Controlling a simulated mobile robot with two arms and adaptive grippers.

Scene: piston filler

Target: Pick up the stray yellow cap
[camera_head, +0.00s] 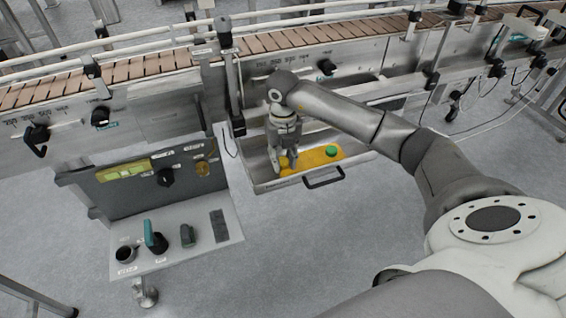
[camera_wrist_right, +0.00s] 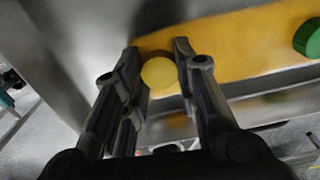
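The yellow cap (camera_wrist_right: 160,74) is a small round disc at the edge of the yellow strip (camera_head: 318,158), low in the tray. My right gripper (camera_head: 284,163) points down into the tray's left part. The gripper looks shut on the cap. The cap's underside is hidden, so I cannot tell whether it is lifted. In the head view the fingers mostly cover the cap. My left gripper is not in view.
The metal tray (camera_head: 262,186) has a dark front handle (camera_head: 324,178). A control panel (camera_head: 190,240) stands left, and the conveyor (camera_head: 150,66) runs behind.

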